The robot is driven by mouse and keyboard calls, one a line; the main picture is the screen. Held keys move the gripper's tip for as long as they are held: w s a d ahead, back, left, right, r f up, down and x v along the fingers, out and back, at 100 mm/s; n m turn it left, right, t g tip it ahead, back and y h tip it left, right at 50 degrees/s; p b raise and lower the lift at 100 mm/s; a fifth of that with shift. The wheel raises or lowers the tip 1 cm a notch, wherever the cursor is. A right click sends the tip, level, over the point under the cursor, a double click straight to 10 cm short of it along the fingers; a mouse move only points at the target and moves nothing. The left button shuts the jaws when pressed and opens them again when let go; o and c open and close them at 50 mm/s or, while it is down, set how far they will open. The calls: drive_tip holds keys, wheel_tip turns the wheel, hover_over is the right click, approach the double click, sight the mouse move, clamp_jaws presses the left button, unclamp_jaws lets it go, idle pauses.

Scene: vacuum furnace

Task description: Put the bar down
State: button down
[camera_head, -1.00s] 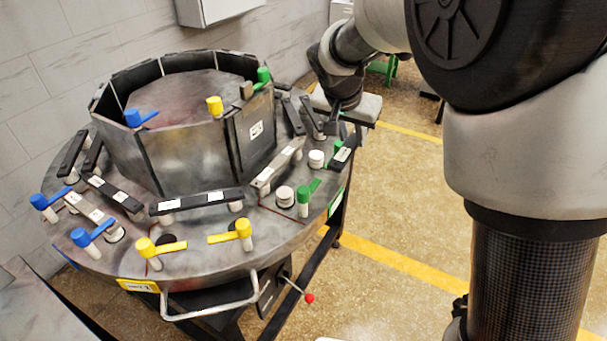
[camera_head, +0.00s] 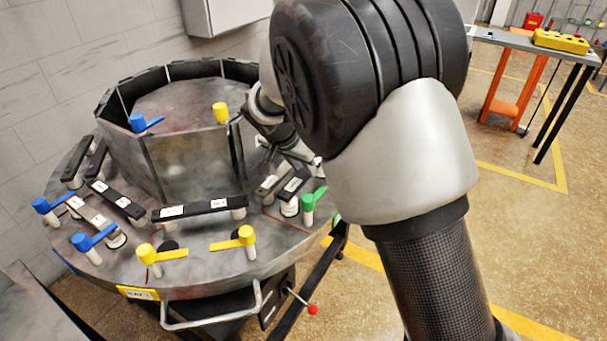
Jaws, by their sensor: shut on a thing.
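A short black bar with a white label (camera_head: 294,183) is at the right side of the round furnace table, above or on a white peg (camera_head: 289,206). I cannot tell whether it rests on the peg. My gripper (camera_head: 302,160) reaches down at the bar's far end and is shut on it; my arm partly hides the fingers. A grey bar with a label (camera_head: 268,184) lies just left of it. A green-handled clamp (camera_head: 312,198) stands close to its right.
The octagonal chamber wall (camera_head: 190,160) rises left of my gripper. Other bars (camera_head: 198,209), yellow clamps (camera_head: 240,239) and blue clamps (camera_head: 92,238) ring the table. A workbench with a yellow box (camera_head: 558,41) stands at the far right. Open floor lies between.

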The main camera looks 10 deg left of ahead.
drive_tip(key=shift+f, duration=0.95)
drive_tip(key=shift+f, duration=0.1)
drive_tip(key=shift+f+b, duration=0.15)
drive_tip(key=shift+b, duration=0.15)
drive_tip(key=c, duration=1.5)
unclamp_jaws()
drive_tip(key=shift+o, duration=0.2)
